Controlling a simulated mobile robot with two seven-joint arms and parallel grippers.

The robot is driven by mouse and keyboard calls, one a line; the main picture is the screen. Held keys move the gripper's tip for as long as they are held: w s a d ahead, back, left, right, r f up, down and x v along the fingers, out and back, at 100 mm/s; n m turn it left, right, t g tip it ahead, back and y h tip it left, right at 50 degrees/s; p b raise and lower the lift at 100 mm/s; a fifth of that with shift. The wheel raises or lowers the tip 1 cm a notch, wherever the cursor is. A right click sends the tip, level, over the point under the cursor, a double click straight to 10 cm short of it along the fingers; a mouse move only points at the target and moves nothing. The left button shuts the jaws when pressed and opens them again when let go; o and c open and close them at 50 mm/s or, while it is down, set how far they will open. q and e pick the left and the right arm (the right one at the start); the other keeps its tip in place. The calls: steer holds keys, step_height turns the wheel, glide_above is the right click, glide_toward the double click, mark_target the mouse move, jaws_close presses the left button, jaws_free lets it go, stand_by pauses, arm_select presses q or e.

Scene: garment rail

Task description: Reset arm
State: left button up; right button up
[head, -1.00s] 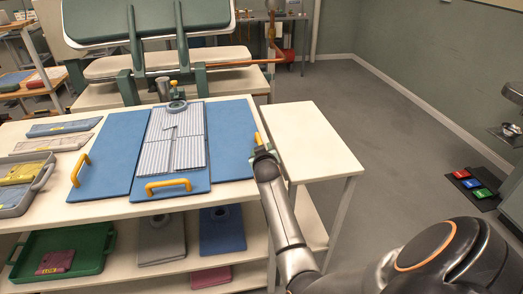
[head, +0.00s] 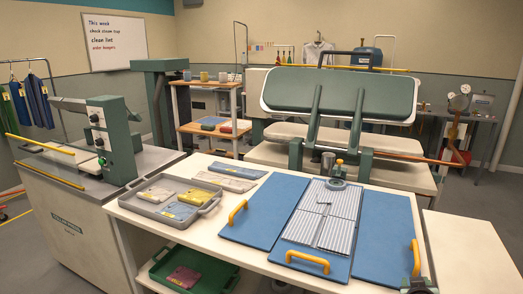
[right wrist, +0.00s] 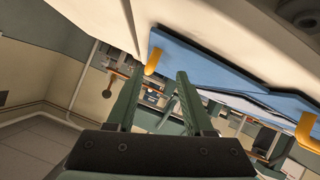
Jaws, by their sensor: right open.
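My right gripper (head: 419,284) is at the bottom edge of the head view, close below the yellow handle (head: 415,257) on the right blue board (head: 385,230). In the right wrist view my right gripper (right wrist: 155,82) has its two green fingers apart with nothing between them. That view also shows the yellow handle (right wrist: 153,62) beyond the fingertips, on the underside edge of a blue board (right wrist: 205,62). My left gripper is in neither view. Most of my right arm is hidden below the head view.
The white table (head: 225,262) holds a grey tray (head: 175,203) of folded cloths, and the blue boards with a striped piece (head: 325,212). A green-topped press (head: 340,95) stands behind. A white side table (head: 465,250) is at right, and a machine (head: 110,140) at left.

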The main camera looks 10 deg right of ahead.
steer(key=s+a+f+n+g+y, duration=0.2)
steer(key=s+a+f+g+y, duration=0.15)
steer(key=s+a, duration=1.05)
steer(key=s+a+f+n+g+y, duration=0.2)
steer(key=s+a+n+g+y, duration=0.15)
steer(key=s+a, duration=1.05)
step_height(320, 180, down, 11)
steer(key=w+a+t+y, duration=0.1)
steer(key=w+t+y, duration=0.1)
steer(key=t, duration=0.4)
steer(key=shift+a+m+y, duration=0.35)
steer(key=shift+a+y, duration=0.05)
steer(key=shift+w, duration=0.15)
